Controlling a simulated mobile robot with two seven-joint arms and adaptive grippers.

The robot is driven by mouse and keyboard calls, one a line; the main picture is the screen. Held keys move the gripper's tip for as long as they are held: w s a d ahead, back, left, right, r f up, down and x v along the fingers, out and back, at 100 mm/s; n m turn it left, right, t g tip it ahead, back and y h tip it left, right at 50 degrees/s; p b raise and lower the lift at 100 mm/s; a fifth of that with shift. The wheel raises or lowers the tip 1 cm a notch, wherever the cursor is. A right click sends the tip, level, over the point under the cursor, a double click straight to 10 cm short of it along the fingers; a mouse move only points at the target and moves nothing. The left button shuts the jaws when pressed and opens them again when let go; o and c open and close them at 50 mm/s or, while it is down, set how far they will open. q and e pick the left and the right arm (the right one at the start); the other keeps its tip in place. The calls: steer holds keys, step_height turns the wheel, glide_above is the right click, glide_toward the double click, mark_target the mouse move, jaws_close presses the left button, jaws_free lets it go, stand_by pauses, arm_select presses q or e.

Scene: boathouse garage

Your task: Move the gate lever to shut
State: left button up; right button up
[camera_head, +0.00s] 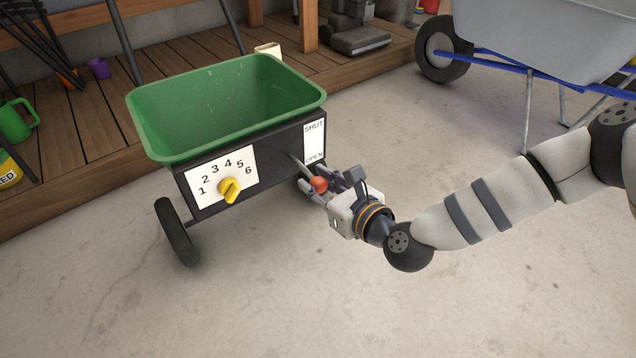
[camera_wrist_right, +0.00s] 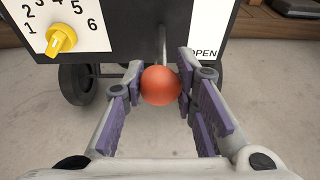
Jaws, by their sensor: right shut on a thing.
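The green spreader (camera_head: 230,105) stands on the concrete floor. Its black front box carries a white label (camera_head: 314,142) with SHUT at the top and OPEN at the bottom. The gate lever's red ball knob (camera_head: 319,184) sits low, near the OPEN end. My right gripper (camera_head: 316,187) is shut on this knob. In the right wrist view, the red knob (camera_wrist_right: 160,86) lies between the fingertips (camera_wrist_right: 160,84), with the lever rod (camera_wrist_right: 163,46) rising behind it. The word OPEN (camera_wrist_right: 203,52) shows just right of the rod. My left gripper is not in view.
A yellow dial (camera_head: 229,189) on a numbered plate is left of the lever. A wheel (camera_head: 176,231) stands at the spreader's left. A wheelbarrow (camera_head: 545,35) stands at the back right, and a wooden deck (camera_head: 75,135) lies behind. The front floor is clear.

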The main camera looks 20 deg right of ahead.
steer(key=r, duration=0.1)
steer(key=r+p, duration=0.1)
steer(key=shift+w+r, duration=0.2)
steer(key=shift+r, duration=0.15)
steer(key=shift+w+a+r+p, duration=0.1)
steer(key=shift+w+r+p, duration=0.15)
steer(key=shift+r+p, duration=0.25)
steer(key=shift+w+a+r+p, duration=0.1)
steer(key=shift+w+r+p, duration=0.15)
steer(key=shift+r, duration=0.4)
steer(key=o, duration=1.1)
steer(key=shift+d, duration=0.1)
steer(key=shift+s+f, duration=0.1)
